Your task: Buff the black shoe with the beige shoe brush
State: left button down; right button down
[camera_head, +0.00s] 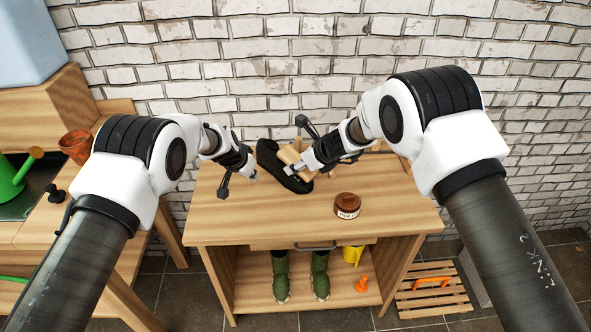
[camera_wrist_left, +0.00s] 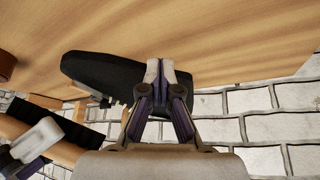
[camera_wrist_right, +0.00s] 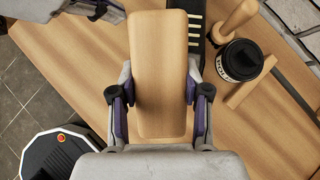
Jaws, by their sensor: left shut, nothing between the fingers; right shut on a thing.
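The black shoe (camera_head: 267,158) lies on the wooden bench, near its back edge. It also shows in the left wrist view (camera_wrist_left: 95,72), and a dark part with pale lace-like stripes shows behind the brush in the right wrist view (camera_wrist_right: 195,40). My right gripper (camera_head: 292,169) is shut on the beige shoe brush (camera_wrist_right: 160,75), which is at the shoe in the head view (camera_head: 288,155). I cannot tell whether they touch. My left gripper (camera_wrist_left: 165,75) is shut and empty at the shoe's side, left of it in the head view (camera_head: 254,178).
Green boots (camera_head: 280,277) stand on the shelf below. A brick wall is close behind. The bench's front left is clear.

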jog(key=shift+s+d+r, duration=0.1)
jog(key=shift+s+r, duration=0.05)
jog(key=shift+r, duration=0.4)
